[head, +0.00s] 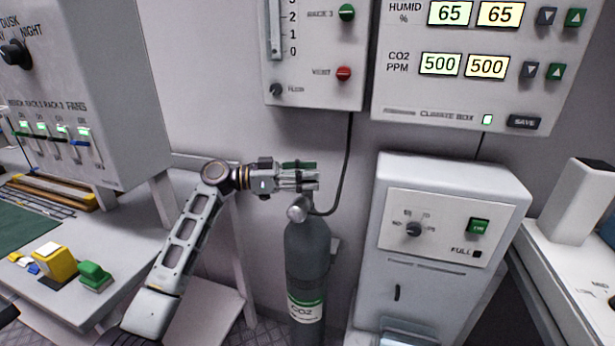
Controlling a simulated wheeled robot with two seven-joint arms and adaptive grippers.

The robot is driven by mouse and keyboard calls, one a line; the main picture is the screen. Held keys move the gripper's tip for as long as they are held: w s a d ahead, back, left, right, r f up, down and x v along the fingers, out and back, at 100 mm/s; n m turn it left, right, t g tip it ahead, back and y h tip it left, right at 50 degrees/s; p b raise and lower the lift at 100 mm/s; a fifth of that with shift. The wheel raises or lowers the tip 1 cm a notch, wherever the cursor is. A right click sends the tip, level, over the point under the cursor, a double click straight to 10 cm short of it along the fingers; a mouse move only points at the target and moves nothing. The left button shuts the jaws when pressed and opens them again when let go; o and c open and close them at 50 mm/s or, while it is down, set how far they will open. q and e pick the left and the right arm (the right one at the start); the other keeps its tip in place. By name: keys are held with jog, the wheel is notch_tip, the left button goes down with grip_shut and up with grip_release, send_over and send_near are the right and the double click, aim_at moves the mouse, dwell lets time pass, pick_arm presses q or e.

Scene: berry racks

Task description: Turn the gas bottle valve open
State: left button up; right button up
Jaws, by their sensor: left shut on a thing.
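The gas bottle (308,258) is a dark grey cylinder with a green band and a CO2 label. It stands upright on the floor against the wall, right of the table. At its top is a silver valve fitting (297,213) with a dark hose. A green valve handwheel (298,165) shows above it, partly hidden by my gripper. My left gripper (305,180) reaches in from the left at the bottle's top and is shut on the handwheel. How far the valve is turned cannot be told. My right gripper is not in view.
A white cabinet (450,180) with a dial and green button stands close on the right. The climate box (455,117) and a gauge panel (315,95) hang above. A table (130,235) with yellow and green blocks is at left.

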pick_arm(q)
jog(key=o, duration=0.8)
jog(key=shift+r, duration=0.2)
jog(key=shift+o, duration=0.9)
jog(key=shift+f, duration=0.15)
jog(key=shift+r, duration=5)
jog(key=shift+s, duration=0.1)
